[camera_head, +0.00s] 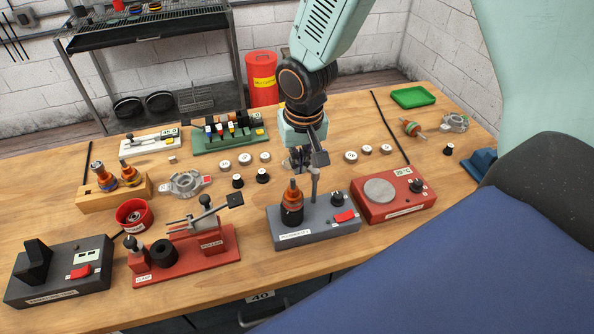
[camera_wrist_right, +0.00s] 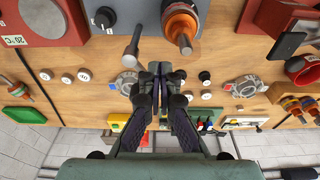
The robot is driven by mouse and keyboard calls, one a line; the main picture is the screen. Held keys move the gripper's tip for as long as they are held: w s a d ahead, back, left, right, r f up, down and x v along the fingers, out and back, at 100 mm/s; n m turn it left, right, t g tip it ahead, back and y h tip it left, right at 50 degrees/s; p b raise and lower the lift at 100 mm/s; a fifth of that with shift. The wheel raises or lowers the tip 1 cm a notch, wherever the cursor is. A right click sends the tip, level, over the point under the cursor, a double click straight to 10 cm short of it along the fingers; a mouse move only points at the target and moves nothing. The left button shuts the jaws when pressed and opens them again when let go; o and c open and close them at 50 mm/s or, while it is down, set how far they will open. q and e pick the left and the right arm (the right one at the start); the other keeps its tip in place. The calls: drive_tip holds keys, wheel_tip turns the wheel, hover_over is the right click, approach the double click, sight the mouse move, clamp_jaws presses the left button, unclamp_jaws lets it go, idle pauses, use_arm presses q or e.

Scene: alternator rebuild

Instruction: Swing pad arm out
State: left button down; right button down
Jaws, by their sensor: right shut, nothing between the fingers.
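A grey machine (camera_head: 312,232) stands at the table's front middle, with a copper-and-black rotor (camera_head: 291,204) upright on it. A thin metal post (camera_head: 315,188) rises beside the rotor; it also shows in the right wrist view (camera_wrist_right: 133,44). The post's upper end lies close to my right gripper, and I cannot tell whether a pad arm there touches it. My right gripper (camera_head: 302,162) points down above the machine, behind the rotor. In the right wrist view its fingers (camera_wrist_right: 160,75) are together with nothing between them. My left gripper is not in view.
A red hotplate box (camera_head: 395,205) stands right of the machine. A red base with a lever (camera_head: 205,262) and a dark box (camera_head: 62,275) stand to the left. Small round parts (camera_head: 245,159) and black knobs lie behind. A green tray (camera_head: 412,97) is at the back right.

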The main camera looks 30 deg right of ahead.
drive_tip(key=shift+r, duration=0.2)
wheel_tip(320, 180, up, 7)
drive_tip(key=p, duration=0.5)
drive_tip(key=shift+f, duration=0.15)
drive_tip(key=shift+f, duration=0.1)
idle(0.6)
